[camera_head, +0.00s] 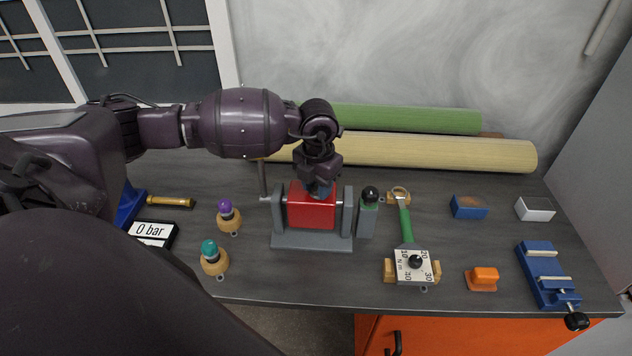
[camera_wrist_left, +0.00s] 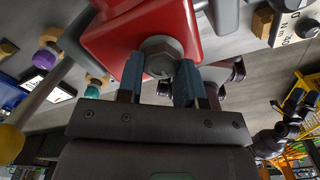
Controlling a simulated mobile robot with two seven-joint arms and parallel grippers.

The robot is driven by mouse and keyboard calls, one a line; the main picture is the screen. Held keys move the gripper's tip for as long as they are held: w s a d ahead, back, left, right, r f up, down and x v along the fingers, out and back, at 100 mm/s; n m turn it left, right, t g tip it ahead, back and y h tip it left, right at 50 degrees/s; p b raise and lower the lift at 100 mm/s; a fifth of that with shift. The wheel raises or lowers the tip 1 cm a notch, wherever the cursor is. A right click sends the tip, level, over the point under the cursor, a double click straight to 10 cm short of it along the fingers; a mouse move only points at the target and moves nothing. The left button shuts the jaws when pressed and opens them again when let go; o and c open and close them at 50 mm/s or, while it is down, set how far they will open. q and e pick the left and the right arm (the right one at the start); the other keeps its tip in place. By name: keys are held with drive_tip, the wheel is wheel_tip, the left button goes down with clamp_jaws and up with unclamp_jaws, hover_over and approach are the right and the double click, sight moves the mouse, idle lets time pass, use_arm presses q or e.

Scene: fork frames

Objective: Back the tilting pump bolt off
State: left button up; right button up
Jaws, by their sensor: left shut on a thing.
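The red pump body (camera_head: 311,212) sits between the two uprights of a grey cradle (camera_head: 290,242) on the bench. A grey rod (camera_head: 263,181) stands at its left side; in the left wrist view the rod (camera_wrist_left: 45,92) ends in a yellow knob. My left gripper (camera_head: 319,189) reaches down onto the pump's top from above. In the left wrist view its two blue-faced fingers are shut on the grey hex bolt head (camera_wrist_left: 160,54), one on each side. The bolt's shank is hidden.
Right of the pump stand a black-knobbed grey post (camera_head: 368,212) and a green-handled torque tool (camera_head: 405,220) with a dial block (camera_head: 414,266). Purple (camera_head: 226,209) and teal (camera_head: 210,250) knobs and a "0 bar" display (camera_head: 152,234) lie left. Rolls (camera_head: 440,153) line the back.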

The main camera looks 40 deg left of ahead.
use_arm(q)
drive_tip(key=n, duration=0.3)
drive_tip(key=shift+s+d+f+p, duration=0.15)
drive_tip(key=shift+s+f+p, duration=0.1)
drive_tip(key=shift+p, duration=0.15)
drive_tip(key=shift+n, duration=0.8)
use_arm(e)
drive_tip(key=shift+w+r, duration=0.35)
drive_tip(key=shift+r, duration=0.25)
drive_tip(key=shift+w+r, duration=0.3)
drive_tip(key=shift+r, duration=0.3)
use_arm(q)
drive_tip(key=shift+f, duration=0.1)
use_arm(e)
drive_tip(key=shift+s+f, duration=0.15)
drive_tip(key=shift+s, duration=0.05)
use_arm(q)
drive_tip(key=o, duration=0.9)
drive_tip(key=shift+w, duration=0.1)
drive_tip(key=shift+o, duration=0.2)
drive_tip(key=shift+w, duration=0.1)
use_arm(e)
drive_tip(key=shift+s+f, duration=0.25)
drive_tip(key=shift+s, duration=0.05)
use_arm(q)
drive_tip(key=shift+r, duration=0.2)
